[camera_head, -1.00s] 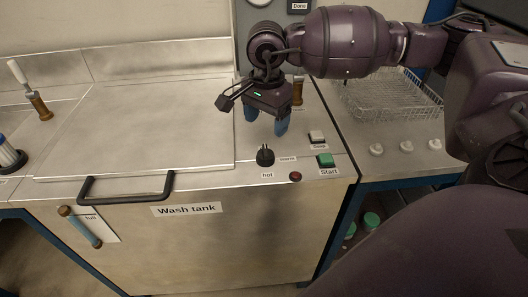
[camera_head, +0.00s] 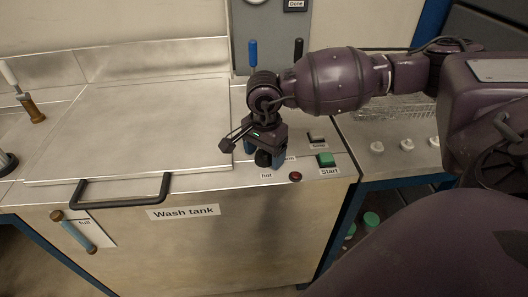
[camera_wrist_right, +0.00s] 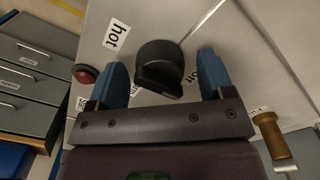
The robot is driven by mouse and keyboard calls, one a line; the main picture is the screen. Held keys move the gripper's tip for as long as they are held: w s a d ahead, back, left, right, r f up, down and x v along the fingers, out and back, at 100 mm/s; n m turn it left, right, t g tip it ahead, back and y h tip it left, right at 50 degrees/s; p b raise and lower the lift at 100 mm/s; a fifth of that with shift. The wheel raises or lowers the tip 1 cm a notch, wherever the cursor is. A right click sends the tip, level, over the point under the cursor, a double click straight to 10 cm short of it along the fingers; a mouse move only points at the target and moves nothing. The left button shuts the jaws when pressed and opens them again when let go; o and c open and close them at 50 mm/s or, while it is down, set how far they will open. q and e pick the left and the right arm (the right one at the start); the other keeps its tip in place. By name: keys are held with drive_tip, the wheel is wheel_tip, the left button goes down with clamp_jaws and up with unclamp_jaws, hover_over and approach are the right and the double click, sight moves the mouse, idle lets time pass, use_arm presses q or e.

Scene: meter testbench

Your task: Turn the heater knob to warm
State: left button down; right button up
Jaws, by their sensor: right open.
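The heater knob (camera_head: 263,159) is black and sits on the metal top near the front edge of the wash tank. It also shows in the right wrist view (camera_wrist_right: 160,64), with a raised grip bar. My right gripper (camera_head: 265,150) is open, with its blue fingers on either side of the knob. In the wrist view (camera_wrist_right: 163,66) there is a gap between each finger and the knob. The "hot" label (camera_head: 266,175) is in front of the knob. The warm label (camera_head: 290,159) is partly hidden by the gripper. My left gripper is not in view.
A red button (camera_head: 295,177) and a green Start button (camera_head: 325,160) lie right of the knob. A pale switch (camera_head: 316,137) is behind them. The tank lid (camera_head: 130,130) with its black handle (camera_head: 125,202) lies left. A wire basket (camera_head: 395,105) stands at the right.

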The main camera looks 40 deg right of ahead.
drive_tip(key=c, duration=0.9)
